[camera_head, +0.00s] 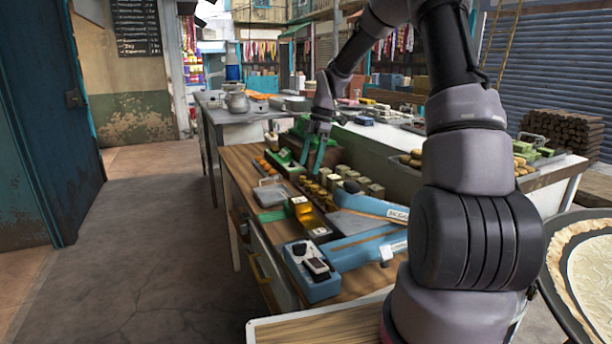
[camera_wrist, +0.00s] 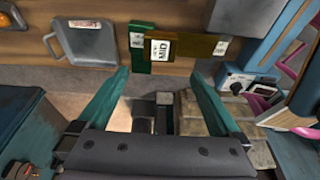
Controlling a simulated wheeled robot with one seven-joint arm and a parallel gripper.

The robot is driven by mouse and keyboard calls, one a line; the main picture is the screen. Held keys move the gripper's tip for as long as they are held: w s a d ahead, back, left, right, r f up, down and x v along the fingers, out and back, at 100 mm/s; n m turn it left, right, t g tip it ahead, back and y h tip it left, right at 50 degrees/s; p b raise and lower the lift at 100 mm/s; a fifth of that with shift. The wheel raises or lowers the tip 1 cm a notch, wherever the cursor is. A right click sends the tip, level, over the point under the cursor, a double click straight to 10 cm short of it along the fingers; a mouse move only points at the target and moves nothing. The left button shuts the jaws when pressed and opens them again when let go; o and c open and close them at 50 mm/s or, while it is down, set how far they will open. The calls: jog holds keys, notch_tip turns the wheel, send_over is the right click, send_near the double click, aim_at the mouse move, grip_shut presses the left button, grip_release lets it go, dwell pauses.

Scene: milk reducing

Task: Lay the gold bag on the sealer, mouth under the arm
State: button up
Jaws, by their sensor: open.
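The gold bag (camera_head: 311,220) lies on the wooden counter, left of the blue sealer (camera_head: 350,248), not on it. In the wrist view the gold bag (camera_wrist: 190,48) lies flat ahead of my fingertips, with a white label reading MID. The sealer's control end (camera_wrist: 250,88) shows at the right of that view. In the head view its blue arm (camera_head: 375,203) appears raised above its base. My gripper (camera_head: 314,166) has teal fingers apart, above the small blocks behind the bag. It is empty in the wrist view (camera_wrist: 160,76), with the bag beyond the tips.
A green piece (camera_wrist: 140,52) lies against the gold bag's left side. A grey pan-like item (camera_wrist: 88,45) lies further left. Several small gold and green blocks (camera_head: 335,180) stand close beside the bag and sealer. The floor aisle (camera_head: 130,240) left of the counter is clear.

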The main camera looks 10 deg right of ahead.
jog(key=s+d+r+m+t+h, duration=0.15)
jog(key=s+r+m+t, duration=0.25)
jog(key=s+r+m, duration=1.1)
jog(key=s+d+r+m+t, duration=0.1)
jog(key=s+r+m+t, duration=0.2)
jog(key=s, duration=1.1)
jog(key=shift+s+d+r+m+t, duration=0.15)
jog(key=shift+s+r+m+t, duration=0.25)
jog(key=shift+r+m, duration=2)
jog(key=shift+f+m, duration=0.8)
jog(key=shift+f, duration=0.05)
